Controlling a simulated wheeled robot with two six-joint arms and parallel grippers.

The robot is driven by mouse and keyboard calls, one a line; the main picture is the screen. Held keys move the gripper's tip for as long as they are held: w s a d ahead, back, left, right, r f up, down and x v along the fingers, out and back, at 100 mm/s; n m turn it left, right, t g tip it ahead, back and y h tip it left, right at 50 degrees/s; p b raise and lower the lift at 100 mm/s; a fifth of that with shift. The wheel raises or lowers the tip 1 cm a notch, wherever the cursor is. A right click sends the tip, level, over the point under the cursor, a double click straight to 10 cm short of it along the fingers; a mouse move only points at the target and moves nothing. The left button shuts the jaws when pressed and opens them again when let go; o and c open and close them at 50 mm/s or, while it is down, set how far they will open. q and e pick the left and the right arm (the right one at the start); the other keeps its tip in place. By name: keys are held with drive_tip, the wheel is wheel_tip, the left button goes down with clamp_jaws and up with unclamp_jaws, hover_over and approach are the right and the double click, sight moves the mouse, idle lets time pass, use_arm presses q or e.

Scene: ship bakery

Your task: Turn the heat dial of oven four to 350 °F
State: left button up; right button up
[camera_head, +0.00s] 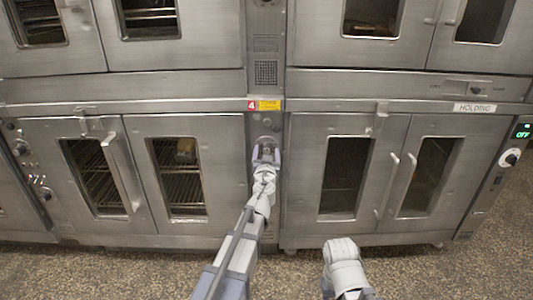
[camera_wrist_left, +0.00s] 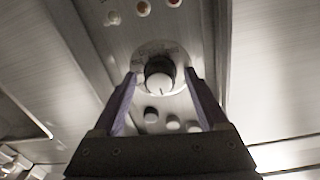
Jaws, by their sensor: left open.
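The heat dial (camera_wrist_left: 160,78) is a round knob with a pale face and a dark side, on a round scale plate in the left wrist view. A short dark mark on its face points roughly down; the scale figures are too blurred to read. My left gripper (camera_wrist_left: 156,98) is open, with one finger on each side of the dial; I cannot tell if they touch it. In the head view my left gripper (camera_head: 266,152) is at the narrow control column below the red 4 label (camera_head: 252,105) and largely hides the dial. My right gripper does not show; only a right arm link is visible.
Oven doors with windows and handles (camera_head: 120,177) flank the column. A HOLDING cabinet (camera_head: 475,107) with its own knob (camera_head: 510,158) stands at right. Small lights (camera_wrist_left: 143,8) sit above the dial and small knobs (camera_wrist_left: 172,122) below it. The speckled floor in front is clear.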

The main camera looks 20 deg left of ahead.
use_arm(q)
drive_tip(key=shift+c, duration=0.4)
clamp_jaws()
drive_tip(key=shift+m, duration=0.3)
drive_tip(key=m, duration=0.6)
drive_tip(key=shift+d+r+p, duration=0.1)
drive_tip(key=shift+p, duration=0.2)
drive_tip(key=m, duration=1.2)
drive_tip(key=shift+m, duration=0.3)
drive_tip(key=m, duration=0.5)
drive_tip(key=shift+m+g+y, duration=0.3)
drive_tip(key=shift+y, duration=0.1)
drive_tip(key=shift+m, duration=0.3)
